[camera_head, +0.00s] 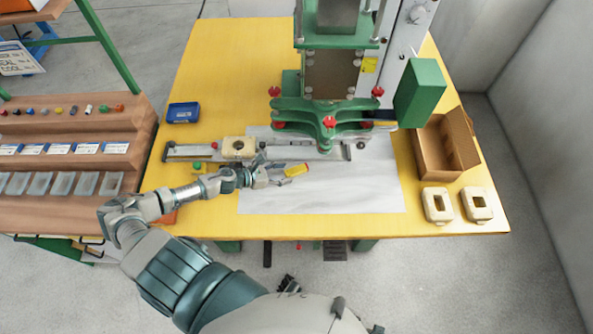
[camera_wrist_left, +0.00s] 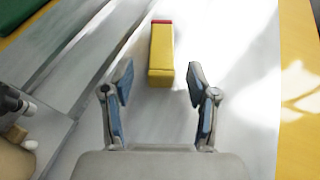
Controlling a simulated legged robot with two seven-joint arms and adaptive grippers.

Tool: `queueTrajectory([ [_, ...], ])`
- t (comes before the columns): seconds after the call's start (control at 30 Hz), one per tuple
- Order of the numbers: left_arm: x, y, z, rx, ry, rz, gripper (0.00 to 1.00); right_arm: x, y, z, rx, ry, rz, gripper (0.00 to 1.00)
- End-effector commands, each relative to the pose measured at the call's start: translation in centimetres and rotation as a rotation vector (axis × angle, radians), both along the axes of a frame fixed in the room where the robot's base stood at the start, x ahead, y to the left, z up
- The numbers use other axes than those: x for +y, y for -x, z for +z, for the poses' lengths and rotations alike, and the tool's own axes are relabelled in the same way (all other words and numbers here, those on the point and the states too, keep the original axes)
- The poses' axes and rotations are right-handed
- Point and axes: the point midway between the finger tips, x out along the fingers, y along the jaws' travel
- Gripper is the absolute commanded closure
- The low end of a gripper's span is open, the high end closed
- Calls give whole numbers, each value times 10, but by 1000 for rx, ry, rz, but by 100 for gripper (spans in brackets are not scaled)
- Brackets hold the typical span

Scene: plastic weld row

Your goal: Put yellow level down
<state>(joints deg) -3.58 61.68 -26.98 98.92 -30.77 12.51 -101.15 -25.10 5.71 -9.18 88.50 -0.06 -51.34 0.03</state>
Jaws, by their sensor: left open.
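The yellow level (camera_head: 297,170) is a short yellow block with a red end. It lies on the white sheet (camera_head: 340,195) on the yellow table, in front of the green press. My left gripper (camera_head: 275,176) is open just left of the level. In the left wrist view the level (camera_wrist_left: 161,54) lies ahead of the open fingers of my left gripper (camera_wrist_left: 160,100), roughly centred between them and apart from both. Its red end points away from the gripper. My right gripper is not in view.
The green press (camera_head: 330,110) with red knobs stands behind the level. A metal rail (camera_head: 190,152) carries a beige part (camera_head: 238,148). A blue box (camera_head: 183,112) is at left. A cardboard box (camera_head: 440,150) and two beige frames (camera_head: 438,205) are at right.

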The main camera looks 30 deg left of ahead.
Motion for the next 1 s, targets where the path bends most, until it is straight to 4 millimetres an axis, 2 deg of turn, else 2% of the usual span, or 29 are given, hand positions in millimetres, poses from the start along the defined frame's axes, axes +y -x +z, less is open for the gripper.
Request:
queueTrajectory([
  [0.2,-13,-16,-6,-2,0,0,42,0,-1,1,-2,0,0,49],
  [0.47,-14,-16,-8,-1,-1,0,42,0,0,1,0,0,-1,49],
  [0.57,-13,-16,-8,-1,-1,0,64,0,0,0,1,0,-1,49],
  [0.7,-13,-16,-8,-1,1,-1,99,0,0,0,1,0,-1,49],
  [1.0,-12,-16,-8,0,0,0,100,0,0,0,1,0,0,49],
])
